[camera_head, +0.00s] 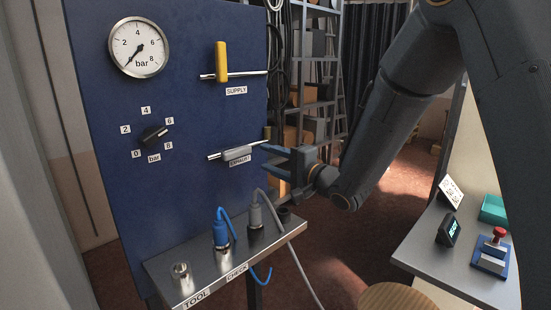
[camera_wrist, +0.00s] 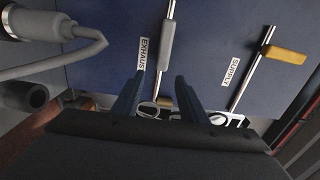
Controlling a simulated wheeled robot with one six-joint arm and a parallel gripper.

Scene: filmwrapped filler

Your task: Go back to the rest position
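My gripper (camera_head: 276,157) is in front of the right edge of the blue panel, just right of the grey EXHAUST handle (camera_head: 237,153). In the wrist view my gripper (camera_wrist: 160,77) is open, with a gap between its two blue fingers and nothing held. The EXHAUST handle (camera_wrist: 167,45) lies beyond the fingertips, in line with its pipe, and looks apart from them. The yellow SUPPLY handle (camera_head: 221,58) stands upright across its pipe; it also shows in the wrist view (camera_wrist: 286,54).
The blue panel (camera_head: 90,100) carries a gauge (camera_head: 139,47) reading about 0 and a black knob (camera_head: 154,134) pointing near 6. A metal shelf (camera_head: 185,258) below holds blue (camera_head: 220,230) and grey (camera_head: 255,215) connectors with cables. A side table (camera_head: 432,257) stands at right.

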